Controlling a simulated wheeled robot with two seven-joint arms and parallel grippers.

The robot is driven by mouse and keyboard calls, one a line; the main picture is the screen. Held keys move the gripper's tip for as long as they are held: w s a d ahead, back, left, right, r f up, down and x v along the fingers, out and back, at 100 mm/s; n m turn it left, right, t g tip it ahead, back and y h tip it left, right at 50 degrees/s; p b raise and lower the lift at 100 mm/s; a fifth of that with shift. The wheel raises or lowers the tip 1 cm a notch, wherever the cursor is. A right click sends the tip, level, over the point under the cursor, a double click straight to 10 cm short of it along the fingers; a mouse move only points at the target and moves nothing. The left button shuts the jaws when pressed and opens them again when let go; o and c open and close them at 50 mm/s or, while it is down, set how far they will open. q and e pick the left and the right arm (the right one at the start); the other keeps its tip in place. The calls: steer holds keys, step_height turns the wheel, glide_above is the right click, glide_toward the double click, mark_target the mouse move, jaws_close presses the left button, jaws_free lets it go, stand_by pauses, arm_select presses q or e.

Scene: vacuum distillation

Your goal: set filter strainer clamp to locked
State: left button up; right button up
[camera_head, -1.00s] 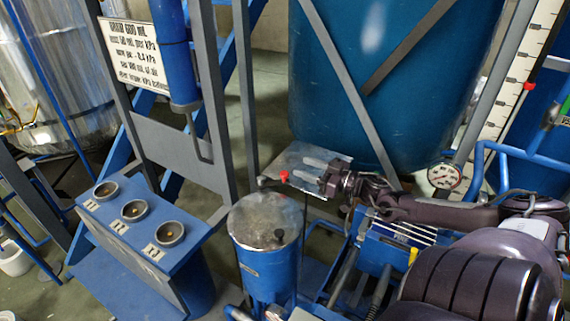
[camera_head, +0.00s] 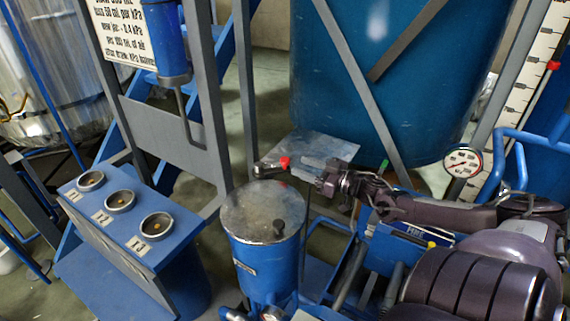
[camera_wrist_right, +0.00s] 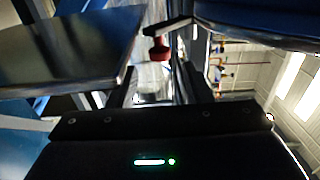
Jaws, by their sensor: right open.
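A blue canister (camera_head: 258,262) with a round metal lid (camera_head: 262,208) stands at the lower middle of the head view. Behind the lid is a dark lever (camera_head: 266,169) with a red knob (camera_head: 284,162). I cannot tell for certain which of these is the clamp. My right gripper (camera_head: 302,170) is open and points left, just right of the red knob. In the right wrist view the red knob (camera_wrist_right: 160,50) shows ahead, between the open fingers (camera_wrist_right: 163,84). My left gripper is not in view.
A flat grey plate (camera_head: 320,145) lies beside and behind my right gripper. A large blue tank (camera_head: 385,75) with diagonal grey struts rises behind. A blue box with three round sockets (camera_head: 120,203) stands at the left. A gauge (camera_head: 462,161) and blue pipes are at the right.

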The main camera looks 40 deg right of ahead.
mark_target(285, 159)
steer(key=shift+b+x, duration=0.8)
steer(key=shift+x, duration=2.7)
steer(key=shift+s, duration=0.1)
jaws_close()
